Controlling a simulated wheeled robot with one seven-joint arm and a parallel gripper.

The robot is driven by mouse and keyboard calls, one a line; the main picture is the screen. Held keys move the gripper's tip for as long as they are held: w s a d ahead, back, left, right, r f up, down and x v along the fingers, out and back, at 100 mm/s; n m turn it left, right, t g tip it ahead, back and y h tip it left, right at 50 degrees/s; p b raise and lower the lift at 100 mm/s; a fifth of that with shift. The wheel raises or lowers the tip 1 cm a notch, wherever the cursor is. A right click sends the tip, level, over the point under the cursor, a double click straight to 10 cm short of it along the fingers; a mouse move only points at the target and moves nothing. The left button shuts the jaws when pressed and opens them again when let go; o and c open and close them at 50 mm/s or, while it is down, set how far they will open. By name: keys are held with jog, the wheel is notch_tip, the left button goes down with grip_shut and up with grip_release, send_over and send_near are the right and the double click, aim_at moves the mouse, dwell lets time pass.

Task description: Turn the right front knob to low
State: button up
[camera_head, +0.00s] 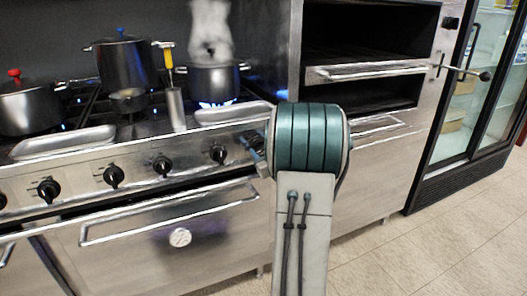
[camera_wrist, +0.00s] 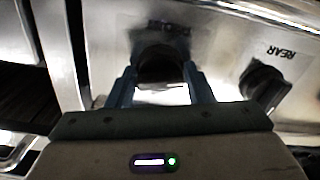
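In the wrist view a dark round knob (camera_wrist: 162,66) sits on the steel stove panel between the two blue-grey fingers of my gripper (camera_wrist: 160,72). One finger lies on each side of it, very close. I cannot tell whether they press on it. The label above this knob is too dark to read. Another black knob (camera_wrist: 264,84), marked REAR, is to the right, outside the fingers.
Several more knobs line the stove front (camera_head: 138,172). An oven door handle (camera_head: 170,216) runs below them. A steaming pot (camera_head: 212,79) stands over a blue flame at the back right burner. A tall steel oven (camera_head: 365,72) and a glass-door fridge stand right.

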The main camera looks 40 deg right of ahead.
jog(key=shift+m, duration=0.3)
jog(key=shift+a+r+m+p, duration=0.1)
jog(key=shift+m+p, duration=1.35)
jog(key=shift+m, duration=1.8)
jog(key=shift+a+m+p, duration=0.1)
jog(key=shift+m+p, duration=1.3)
jog(key=shift+m, duration=1.85)
jog(key=o, duration=1)
jog(key=shift+s, duration=0.1)
